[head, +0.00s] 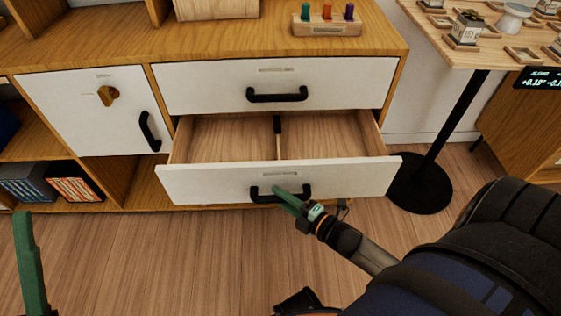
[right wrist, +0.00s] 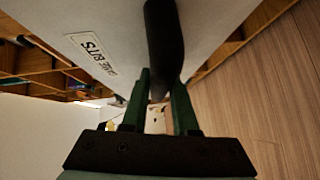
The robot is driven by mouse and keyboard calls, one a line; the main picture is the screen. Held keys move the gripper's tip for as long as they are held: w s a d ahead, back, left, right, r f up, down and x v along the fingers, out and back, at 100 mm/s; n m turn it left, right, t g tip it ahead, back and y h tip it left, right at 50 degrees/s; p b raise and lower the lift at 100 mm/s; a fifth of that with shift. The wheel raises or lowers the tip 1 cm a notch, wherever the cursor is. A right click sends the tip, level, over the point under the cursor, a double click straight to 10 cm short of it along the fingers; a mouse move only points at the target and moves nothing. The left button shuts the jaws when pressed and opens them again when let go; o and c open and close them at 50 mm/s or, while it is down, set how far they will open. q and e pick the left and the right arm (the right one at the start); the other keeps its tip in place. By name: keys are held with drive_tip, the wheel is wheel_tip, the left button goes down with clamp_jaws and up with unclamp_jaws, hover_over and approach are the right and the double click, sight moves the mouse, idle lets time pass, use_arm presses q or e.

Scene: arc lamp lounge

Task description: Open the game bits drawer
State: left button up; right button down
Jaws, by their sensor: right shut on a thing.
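The game bits drawer (head: 210,184) is the lower white-fronted drawer of the wooden cabinet, pulled well out so its inside shows. Its front carries a "GAME BITS" label (right wrist: 84,45) in the right wrist view. My right gripper (head: 277,194) is shut on the drawer's black handle (head: 303,190). The handle also shows between the green fingers in the right wrist view (right wrist: 163,40). Inside are a thin divider and a small dark piece at the back (head: 277,124). One green finger of my left gripper (head: 30,262) shows at the lower left, away from the cabinet; its other finger is not visible.
The upper drawer (head: 215,86) is closed. A small table (head: 470,50) on a black stand (head: 420,184) is at the right. The wooden floor in front is clear.

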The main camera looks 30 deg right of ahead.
use_arm(q)
drive_tip(key=shift+r, duration=0.25)
use_arm(e)
drive_tip(key=shift+s+a, duration=0.6)
drive_tip(key=shift+s, duration=0.35)
drive_tip(key=c, duration=1)
unclamp_jaws()
drive_tip(key=shift+o, duration=0.2)
use_arm(q)
drive_tip(key=w+y+p, duration=0.1)
drive_tip(key=w+f+n+y+p, duration=0.1)
drive_tip(key=n+y+p, duration=0.1)
drive_tip(key=shift+w+a+f+y, duration=0.15)
drive_tip(key=shift+w+a+y, duration=0.15)
drive_tip(key=shift+w, duration=0.1)
use_arm(e)
drive_tip(key=v, duration=1.2)
drive_tip(key=shift+s, duration=0.25)
